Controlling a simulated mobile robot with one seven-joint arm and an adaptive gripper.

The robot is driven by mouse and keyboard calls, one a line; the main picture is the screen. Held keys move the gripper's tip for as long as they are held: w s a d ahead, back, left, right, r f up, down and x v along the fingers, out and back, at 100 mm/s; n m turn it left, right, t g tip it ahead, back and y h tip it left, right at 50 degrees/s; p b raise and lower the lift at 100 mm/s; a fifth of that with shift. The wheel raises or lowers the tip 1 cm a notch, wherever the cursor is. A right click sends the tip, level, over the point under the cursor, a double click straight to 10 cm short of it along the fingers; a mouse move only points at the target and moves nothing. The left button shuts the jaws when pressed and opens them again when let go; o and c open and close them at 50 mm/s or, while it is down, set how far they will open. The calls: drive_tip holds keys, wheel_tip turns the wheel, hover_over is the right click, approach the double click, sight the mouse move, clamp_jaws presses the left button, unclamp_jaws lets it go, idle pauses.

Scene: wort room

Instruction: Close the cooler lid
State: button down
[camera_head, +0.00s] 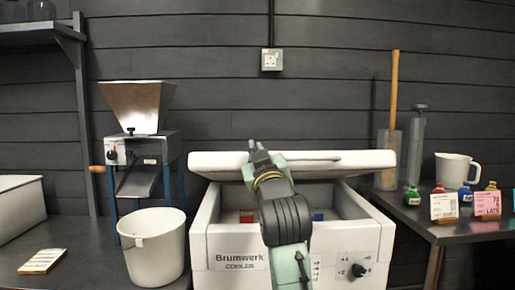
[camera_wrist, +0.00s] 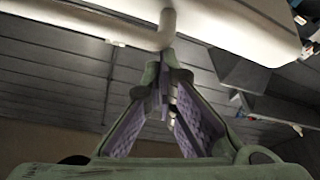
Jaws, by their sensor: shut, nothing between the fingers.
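A white bucket (camera_head: 153,250) stands left of the cooler, before a grain mill (camera_head: 140,108). On the right, a dark table (camera_head: 440,228) bears a white jug (camera_head: 455,170), small bottles, cards and a tall cylinder with a wooden paddle (camera_head: 393,95). A wall socket (camera_head: 271,60) is above.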

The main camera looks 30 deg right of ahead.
wheel_tip(320, 180, down, 11)
drive_tip(key=s+a+t+b, duration=0.1)
drive_tip(key=s+b, duration=0.1)
drive_tip(key=b, duration=0.4)
drive_tip(key=shift+s+a+f+b, duration=0.15)
drive_tip(key=shift+s+a+b, duration=0.15)
drive_tip(key=shift+s+b, duration=0.1)
